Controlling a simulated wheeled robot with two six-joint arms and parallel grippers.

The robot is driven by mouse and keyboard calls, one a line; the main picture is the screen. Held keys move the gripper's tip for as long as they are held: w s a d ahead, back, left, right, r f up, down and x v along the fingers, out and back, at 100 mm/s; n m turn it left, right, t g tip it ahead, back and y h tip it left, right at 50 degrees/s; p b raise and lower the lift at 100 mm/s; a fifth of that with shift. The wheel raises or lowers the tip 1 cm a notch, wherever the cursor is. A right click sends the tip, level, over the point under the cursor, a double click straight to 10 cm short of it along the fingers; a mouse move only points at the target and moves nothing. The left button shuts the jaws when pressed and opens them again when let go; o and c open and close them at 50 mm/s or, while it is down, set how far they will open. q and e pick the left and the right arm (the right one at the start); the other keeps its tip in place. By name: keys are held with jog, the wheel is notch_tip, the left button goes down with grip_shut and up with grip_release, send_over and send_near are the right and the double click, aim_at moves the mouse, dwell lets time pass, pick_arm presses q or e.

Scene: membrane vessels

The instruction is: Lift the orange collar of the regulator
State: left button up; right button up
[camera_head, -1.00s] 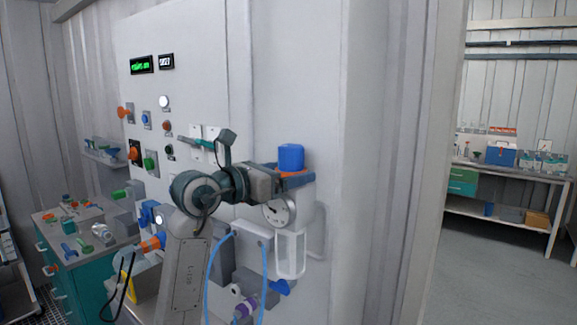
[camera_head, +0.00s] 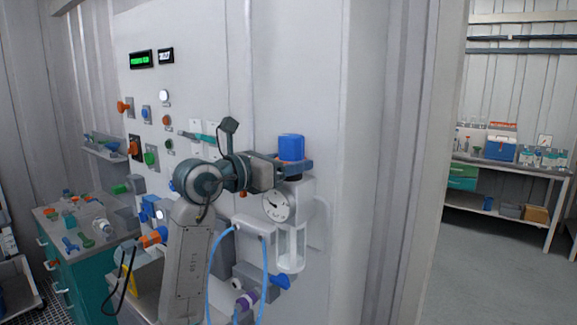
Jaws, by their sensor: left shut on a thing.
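The regulator has a blue knob (camera_head: 291,147) on top, a round white dial gauge (camera_head: 276,206) and a pale body with a clear-windowed bowl (camera_head: 291,246) below. My left gripper (camera_head: 296,164) reaches in from the left, just under the blue knob. It is shut around the regulator's neck, where the orange collar sits. A dark neck (camera_head: 290,178) shows just below the fingers. My right gripper is out of view.
The regulator hangs on a pale wall panel with buttons and a green display (camera_head: 141,60). Blue hoses (camera_head: 265,262) loop below, near a purple fitting (camera_head: 246,301). A teal cabinet (camera_head: 85,268) with loose parts stands at the left. The wall right of the regulator is bare.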

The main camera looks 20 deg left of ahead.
pick_arm(q)
jog(key=o, duration=1.4)
jog(key=shift+r, duration=0.2)
jog(key=shift+s+a+f+b, duration=0.15)
jog(key=shift+s+a+b, duration=0.15)
jog(key=shift+b, duration=0.05)
jog(key=shift+b+v, duration=2.25)
jog(key=shift+v, duration=2.8)
jog(key=shift+d, duration=0.15)
